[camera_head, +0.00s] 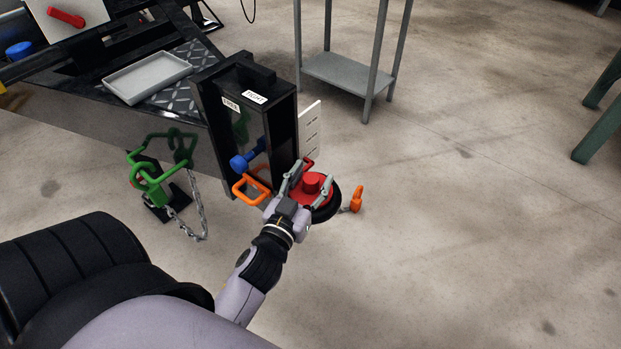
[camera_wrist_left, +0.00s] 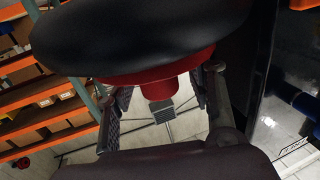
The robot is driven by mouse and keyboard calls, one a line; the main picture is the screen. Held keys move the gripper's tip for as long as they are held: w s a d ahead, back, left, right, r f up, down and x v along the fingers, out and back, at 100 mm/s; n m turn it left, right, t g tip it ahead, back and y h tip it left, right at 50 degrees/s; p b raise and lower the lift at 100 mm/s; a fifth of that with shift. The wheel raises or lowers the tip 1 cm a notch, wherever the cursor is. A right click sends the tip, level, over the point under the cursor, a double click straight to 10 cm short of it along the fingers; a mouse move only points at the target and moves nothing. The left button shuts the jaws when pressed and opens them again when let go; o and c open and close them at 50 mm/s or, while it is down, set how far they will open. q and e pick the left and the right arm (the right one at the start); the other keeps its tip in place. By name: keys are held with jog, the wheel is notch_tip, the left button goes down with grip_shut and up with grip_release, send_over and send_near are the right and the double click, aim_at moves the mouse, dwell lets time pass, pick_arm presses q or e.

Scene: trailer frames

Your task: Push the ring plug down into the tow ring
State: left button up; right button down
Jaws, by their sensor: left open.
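The red ring plug (camera_head: 312,182), a disc with a round knob, sits at the black tow ring (camera_head: 327,211) beside the black upright frame. In the left wrist view the plug's red flange and knob (camera_wrist_left: 158,86) show against the large black round body of the ring (camera_wrist_left: 140,35). How deep the plug sits in the ring I cannot tell. My left gripper (camera_head: 306,186) is open, with its fingers on either side of the knob; in the left wrist view (camera_wrist_left: 160,108) the fingers flank it too. Contact is unclear. My right gripper is not in view.
A black frame (camera_head: 203,95) with a blue knob (camera_head: 239,163) and an orange loop (camera_head: 240,190) stands close left of the gripper. A green lock with a chain (camera_head: 150,190) hangs further left. An orange clip (camera_head: 356,199) is at the right. Open floor lies to the right.

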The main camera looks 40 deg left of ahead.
pick_arm(q)
jog(key=shift+r, duration=0.15)
notch_tip(320, 180, up, 10)
jog(key=shift+f, duration=0.15)
dwell(0.4)
dwell(0.4)
